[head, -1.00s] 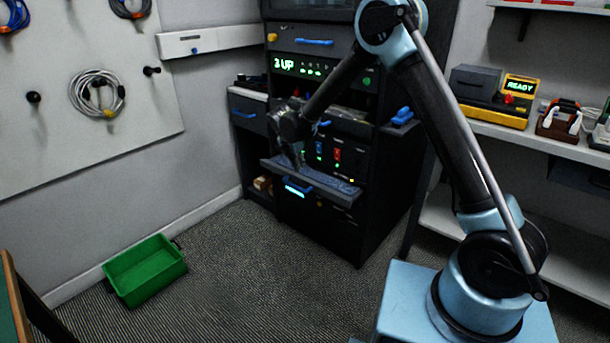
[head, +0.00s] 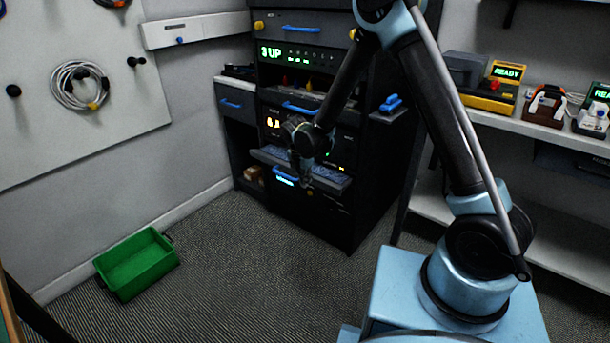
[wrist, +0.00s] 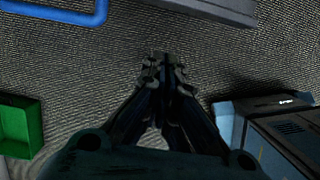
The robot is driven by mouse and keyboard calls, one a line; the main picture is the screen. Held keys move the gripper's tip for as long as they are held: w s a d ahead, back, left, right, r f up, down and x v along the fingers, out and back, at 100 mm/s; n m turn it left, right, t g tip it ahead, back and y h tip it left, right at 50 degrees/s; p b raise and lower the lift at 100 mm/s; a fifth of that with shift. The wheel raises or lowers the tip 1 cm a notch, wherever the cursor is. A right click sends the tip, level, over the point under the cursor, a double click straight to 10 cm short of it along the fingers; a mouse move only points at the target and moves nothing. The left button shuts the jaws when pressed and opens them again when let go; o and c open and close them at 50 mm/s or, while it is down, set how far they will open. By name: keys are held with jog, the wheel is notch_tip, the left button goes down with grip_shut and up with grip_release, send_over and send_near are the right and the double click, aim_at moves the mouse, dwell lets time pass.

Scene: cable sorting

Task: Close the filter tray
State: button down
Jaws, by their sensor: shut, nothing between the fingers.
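The filter tray (head: 335,183) is a flat, dark grey tray with a bluish-grey, textured top. It sticks out of the lower part of the dark cabinet in the head view, pulled open. My gripper (head: 306,182) is shut and empty, pointing down at the tray's front edge and hiding part of it. I cannot tell whether it touches the tray. In the wrist view my gripper (wrist: 165,68) hangs over bare floor, with a grey edge (wrist: 205,8), likely the tray's, ahead of it.
The cabinet (head: 370,200) has blue-handled drawers above, one handle (head: 303,108) close to my arm. A green bin (head: 137,265) stands on the floor at left. A shelf (head: 540,130) with devices runs along the right. The floor before the cabinet is clear.

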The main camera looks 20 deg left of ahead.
aim_at(313, 181)
jog(key=w+f, duration=0.1)
jog(key=w+d+f, duration=0.1)
jog(key=w, duration=0.1)
jog(key=w+f, duration=0.1)
jog(key=shift+w+d+f, duration=0.3)
jog(key=shift+w+f, duration=0.05)
jog(key=shift+w, duration=0.1)
dwell(0.3)
